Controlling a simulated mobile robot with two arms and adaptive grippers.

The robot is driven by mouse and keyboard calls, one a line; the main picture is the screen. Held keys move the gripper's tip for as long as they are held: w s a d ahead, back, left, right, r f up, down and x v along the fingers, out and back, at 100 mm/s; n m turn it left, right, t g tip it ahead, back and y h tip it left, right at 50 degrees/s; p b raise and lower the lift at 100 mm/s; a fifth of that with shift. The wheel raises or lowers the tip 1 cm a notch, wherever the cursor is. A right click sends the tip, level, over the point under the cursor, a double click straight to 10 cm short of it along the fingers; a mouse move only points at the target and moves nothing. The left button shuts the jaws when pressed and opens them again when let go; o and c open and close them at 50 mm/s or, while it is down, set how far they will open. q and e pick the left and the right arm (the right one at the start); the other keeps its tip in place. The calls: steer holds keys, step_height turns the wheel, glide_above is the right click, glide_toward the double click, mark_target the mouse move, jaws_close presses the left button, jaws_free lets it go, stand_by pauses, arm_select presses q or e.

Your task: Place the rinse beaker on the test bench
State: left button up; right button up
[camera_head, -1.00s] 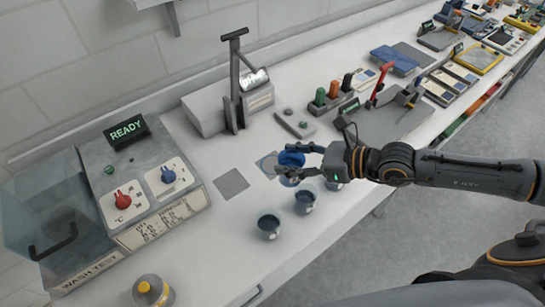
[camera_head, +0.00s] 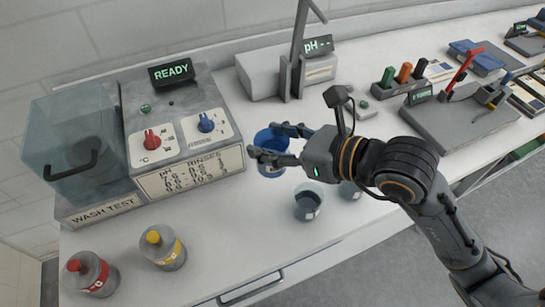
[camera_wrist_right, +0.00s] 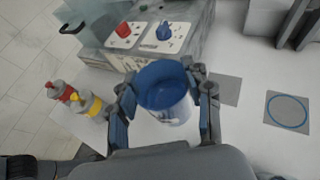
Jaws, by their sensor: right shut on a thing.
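My right gripper (camera_head: 264,141) is shut on a blue rinse beaker (camera_head: 270,166), which is upright in front of the washer's right end. In the right wrist view the beaker (camera_wrist_right: 165,100) sits between both fingers (camera_wrist_right: 163,84), its open mouth facing the camera. I cannot tell whether its base touches the white bench (camera_head: 225,215). My left gripper is not in view.
Red-banded (camera_head: 92,274) and yellow-banded (camera_head: 164,248) bottles stand at the front left. A grey pad (camera_wrist_right: 226,90) and a blue-ringed pad (camera_wrist_right: 287,110) lie bare. The bench between bottles and beaker is clear.

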steer(key=shift+w+f, duration=0.15)
steer(key=shift+w, duration=0.15)
steer(key=w+f, duration=0.3)
steer(key=w, duration=0.1)
steer(key=w+f+p, duration=0.1)
steer(key=w+f, duration=0.3)
steer(key=w, duration=0.1)
steer(key=w+d+f+p, duration=0.1)
steer(key=w+f, duration=0.3)
steer(key=shift+w+f, duration=0.2)
steer(key=shift+f, duration=0.05)
steer(key=shift+f+p, duration=0.3)
steer(key=shift+f, duration=0.2)
steer(key=shift+f, duration=0.1)
